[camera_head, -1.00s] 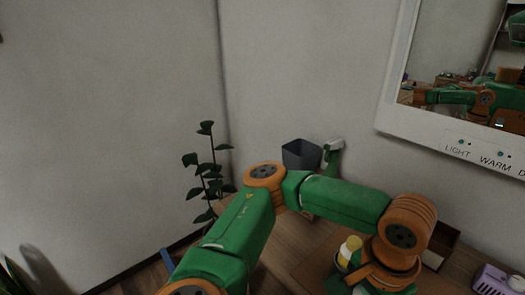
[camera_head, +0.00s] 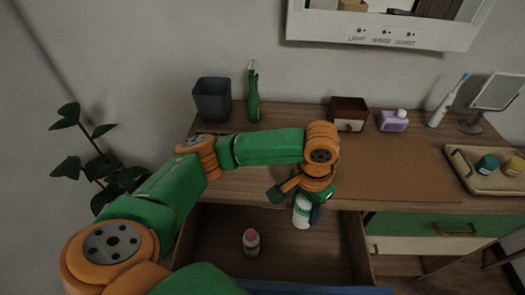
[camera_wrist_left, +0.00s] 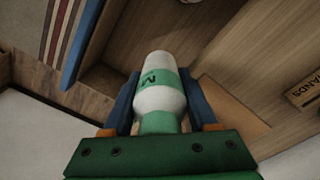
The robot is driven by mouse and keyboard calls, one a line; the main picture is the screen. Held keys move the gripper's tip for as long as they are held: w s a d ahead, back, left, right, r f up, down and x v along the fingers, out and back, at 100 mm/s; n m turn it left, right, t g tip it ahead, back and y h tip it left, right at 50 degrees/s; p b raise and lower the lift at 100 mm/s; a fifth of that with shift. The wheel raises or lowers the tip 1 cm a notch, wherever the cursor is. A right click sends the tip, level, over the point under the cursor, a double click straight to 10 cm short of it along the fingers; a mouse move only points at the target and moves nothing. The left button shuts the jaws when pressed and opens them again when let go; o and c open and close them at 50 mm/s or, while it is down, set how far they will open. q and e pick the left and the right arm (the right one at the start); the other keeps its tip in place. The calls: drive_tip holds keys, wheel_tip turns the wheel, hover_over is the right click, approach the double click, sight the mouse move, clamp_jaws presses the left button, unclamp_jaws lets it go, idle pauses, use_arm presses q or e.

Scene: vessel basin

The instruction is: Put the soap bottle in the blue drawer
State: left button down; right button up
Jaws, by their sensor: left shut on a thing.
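The soap bottle, a white bottle with green parts (camera_head: 302,212), is in my left gripper (camera_head: 312,208). It also shows between the blue fingers in the left wrist view (camera_wrist_left: 160,95), with an M on its green band. The gripper is shut on it and holds it above the right part of the open drawer (camera_head: 215,240). The drawer's blue front edge (camera_head: 300,288) shows at the bottom of the head view. My right gripper is not in view.
A bottle with a reddish cap (camera_head: 251,243) stands in the drawer. A green drawer (camera_head: 410,224) at right is shut.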

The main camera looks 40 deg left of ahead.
use_arm(q)
wheel_tip(320, 180, down, 9)
drive_tip(key=d+m+b, duration=0.1)
drive_tip(key=d+b, duration=0.1)
drive_tip(key=b, duration=0.3)
hover_over(296, 254)
drive_tip(key=shift+m, duration=0.3)
wheel_tip(296, 254, down, 12)
drive_tip(key=shift+w, duration=0.1)
drive_tip(key=shift+f, duration=0.2)
drive_tip(key=shift+c, duration=0.9)
unclamp_jaws()
wheel_tip(296, 254, up, 12)
drive_tip(key=p, duration=0.2)
drive_tip(key=shift+r, duration=0.25)
